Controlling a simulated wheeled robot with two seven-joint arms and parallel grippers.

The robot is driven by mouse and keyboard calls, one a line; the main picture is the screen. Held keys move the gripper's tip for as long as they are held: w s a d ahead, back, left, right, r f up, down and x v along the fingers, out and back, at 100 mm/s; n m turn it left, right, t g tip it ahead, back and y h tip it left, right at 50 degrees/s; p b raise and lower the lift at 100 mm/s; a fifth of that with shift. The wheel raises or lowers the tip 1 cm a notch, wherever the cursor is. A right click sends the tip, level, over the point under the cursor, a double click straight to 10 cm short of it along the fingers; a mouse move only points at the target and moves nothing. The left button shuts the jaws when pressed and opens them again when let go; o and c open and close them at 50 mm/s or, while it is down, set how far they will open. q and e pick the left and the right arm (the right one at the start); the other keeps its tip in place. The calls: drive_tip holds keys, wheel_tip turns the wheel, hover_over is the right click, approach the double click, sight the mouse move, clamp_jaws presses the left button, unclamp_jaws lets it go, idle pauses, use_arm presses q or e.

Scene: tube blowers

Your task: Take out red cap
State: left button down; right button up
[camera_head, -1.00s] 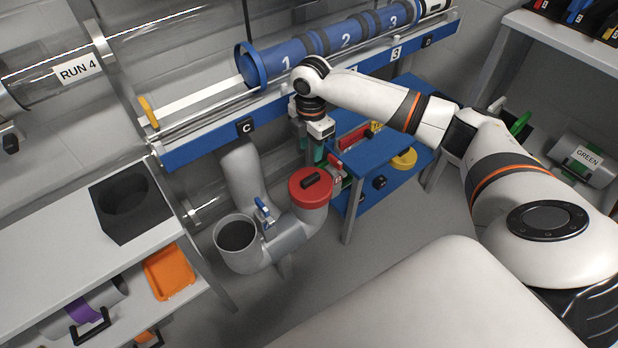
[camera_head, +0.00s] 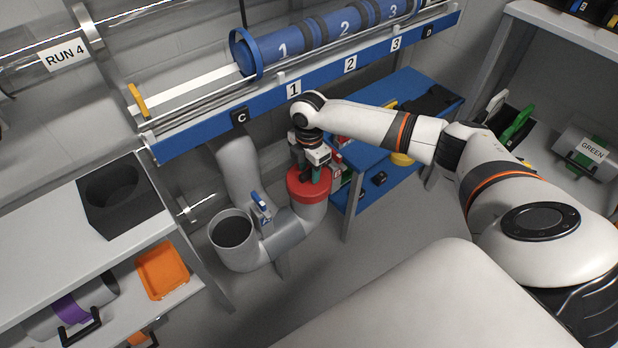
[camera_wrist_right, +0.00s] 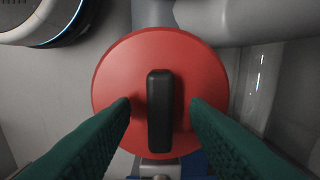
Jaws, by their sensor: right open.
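The red cap (camera_head: 305,189) sits on the right-hand opening of the grey forked pipe (camera_head: 285,238). My right gripper (camera_head: 314,177) is over the cap, pointing down, and hides part of its top. In the right wrist view the cap (camera_wrist_right: 205,75) shows as a red disc with a black bar handle (camera_wrist_right: 160,110) across its middle. The green fingertips of my right gripper (camera_wrist_right: 160,104) are apart, one on each side of the handle, with a gap on both sides. My left gripper is not in view.
The pipe's left opening (camera_head: 231,231) is uncapped. A small blue-handled valve (camera_head: 260,204) stands between the openings. The blue rail (camera_head: 215,125) runs behind my gripper, and a blue bench (camera_head: 375,150) stands to the right. A white shelf (camera_head: 40,240) is at left.

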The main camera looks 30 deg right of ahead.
drive_tip(key=shift+r, duration=0.1)
clamp_jaws()
